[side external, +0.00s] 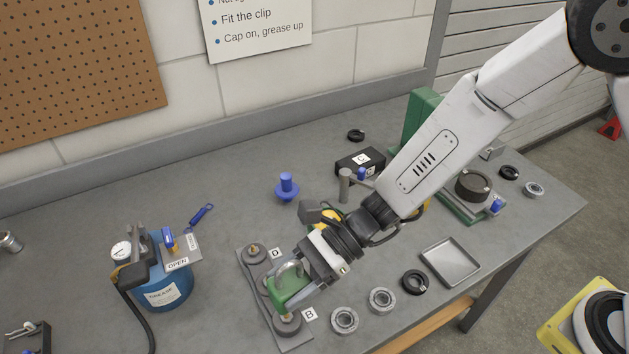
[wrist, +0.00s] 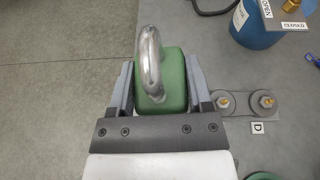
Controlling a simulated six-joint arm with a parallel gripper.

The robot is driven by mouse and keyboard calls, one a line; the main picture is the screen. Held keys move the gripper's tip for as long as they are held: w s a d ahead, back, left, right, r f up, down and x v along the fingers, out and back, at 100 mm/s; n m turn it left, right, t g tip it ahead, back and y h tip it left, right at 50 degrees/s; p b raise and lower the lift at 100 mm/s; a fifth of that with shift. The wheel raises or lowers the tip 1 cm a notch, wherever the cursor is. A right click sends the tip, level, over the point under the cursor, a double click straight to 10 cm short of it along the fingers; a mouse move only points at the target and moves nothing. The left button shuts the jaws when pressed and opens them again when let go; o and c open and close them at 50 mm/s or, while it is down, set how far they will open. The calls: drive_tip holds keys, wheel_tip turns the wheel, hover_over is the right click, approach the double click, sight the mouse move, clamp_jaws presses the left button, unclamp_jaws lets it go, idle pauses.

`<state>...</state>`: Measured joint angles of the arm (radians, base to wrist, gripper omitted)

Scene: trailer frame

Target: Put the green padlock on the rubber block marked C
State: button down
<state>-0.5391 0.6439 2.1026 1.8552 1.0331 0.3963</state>
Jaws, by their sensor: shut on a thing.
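The green padlock (side external: 287,290) with its silver shackle is held between the fingers of my gripper (side external: 297,277). It shows in the side view in front of a grey plate with posts, and large in the wrist view (wrist: 174,92), with a gripper finger at each side. My gripper (wrist: 160,80) is shut on its body. The rubber block marked C (side external: 353,165) is black, with a white C label on top. It lies farther back on the bench, behind my gripper and beside my forearm, which is close to its right side in the picture. The block is not in the wrist view.
The grey plate (side external: 257,262) has labels D and B beside it. Bearing rings (side external: 344,319) and a metal tray (side external: 450,262) lie to the right. A grey upright pin (side external: 344,185) stands before block C.

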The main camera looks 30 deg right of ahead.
drive_tip(key=w+d+m+t, duration=0.1)
drive_tip(key=w+d, duration=0.2)
drive_tip(key=w+d+r+m+t, duration=0.1)
drive_tip(key=w+d+m+t, duration=0.1)
drive_tip(key=w, duration=0.1)
drive_tip(key=w+d+m+t, duration=0.1)
drive_tip(key=w+d+t, duration=0.1)
drive_tip(key=w+d, duration=0.1)
drive_tip(key=shift+d+r+h, duration=0.25)
drive_tip(key=shift+d+h, duration=0.1)
drive_tip(key=shift+h, duration=0.05)
drive_tip(key=w+d+m+t+h, duration=0.2)
drive_tip(key=w+d+m+t, duration=0.1)
drive_tip(key=d, duration=0.6)
drive_tip(key=w+d+r+m+t+h, duration=0.1)
drive_tip(key=w+d+m+t+h, duration=0.1)
drive_tip(key=d, duration=0.7)
drive_tip(key=w+d+r+m+t+h, duration=0.1)
drive_tip(key=w+d+m+t+h, duration=0.2)
drive_tip(key=d, duration=0.5)
drive_tip(key=w+m, duration=0.1)
drive_tip(key=m, duration=0.1)
drive_tip(key=shift+d+r+m+t+h, duration=0.25)
drive_tip(key=shift+d+m+t+h, duration=0.05)
drive_tip(key=shift+d+h, duration=0.1)
drive_tip(key=shift+w, duration=0.1)
